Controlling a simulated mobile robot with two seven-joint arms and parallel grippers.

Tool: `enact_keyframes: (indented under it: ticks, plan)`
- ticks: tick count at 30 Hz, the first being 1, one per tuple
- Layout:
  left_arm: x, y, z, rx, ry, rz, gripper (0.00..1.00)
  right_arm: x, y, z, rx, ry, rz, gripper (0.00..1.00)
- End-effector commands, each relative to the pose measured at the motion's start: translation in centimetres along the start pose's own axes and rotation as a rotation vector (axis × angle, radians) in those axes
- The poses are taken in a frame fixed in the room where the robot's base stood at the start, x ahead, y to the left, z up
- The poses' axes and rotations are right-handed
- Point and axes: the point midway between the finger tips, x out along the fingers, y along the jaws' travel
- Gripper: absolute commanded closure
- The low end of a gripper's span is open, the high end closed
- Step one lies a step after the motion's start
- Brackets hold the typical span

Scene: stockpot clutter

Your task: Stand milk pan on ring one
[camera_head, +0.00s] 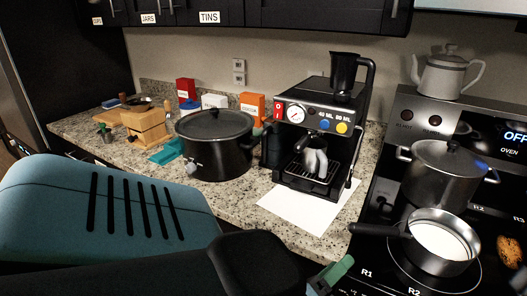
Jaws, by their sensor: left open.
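The milk pan (437,262) is a small steel saucepan with white contents. It stands upright on the black stove top, and its dark handle (379,230) points left. A ring outline (398,277) shows around its base, near the printed labels R1 and R2; I cannot tell which ring this is. My left gripper (331,276) is at the bottom centre, left of and nearer than the pan. It is open and apart from the handle. One green fingertip shows; the rest is mostly hidden or cut off. My right gripper is not in view.
A lidded steel stockpot (440,178) stands close behind the pan. Some brown food (510,251) lies at the right edge. A coffee machine (317,135), a white sheet (306,209) and a black slow cooker (214,145) occupy the counter. A kettle (447,75) sits above the stove.

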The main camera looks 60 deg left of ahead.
Motion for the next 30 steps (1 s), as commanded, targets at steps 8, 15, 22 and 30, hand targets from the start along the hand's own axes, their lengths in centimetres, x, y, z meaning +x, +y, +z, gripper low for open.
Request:
enact_keyframes:
  ticks: [8, 15, 22, 30]
  plan:
    - [-3.5, -3.6, 5.7, 0.332, -0.193, 0.090, 0.56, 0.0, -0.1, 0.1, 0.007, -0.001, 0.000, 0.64]
    - [-8.7, -9.7, 11.7, 0.610, -0.486, 0.071, 0.56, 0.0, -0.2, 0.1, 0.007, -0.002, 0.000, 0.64]
    - [-16.2, -17.9, 15.5, 0.862, -0.809, -0.049, 0.56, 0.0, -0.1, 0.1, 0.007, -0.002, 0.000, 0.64]
    - [-23.0, -24.2, 15.8, 1.060, -1.045, -0.195, 0.56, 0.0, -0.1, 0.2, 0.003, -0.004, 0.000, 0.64]
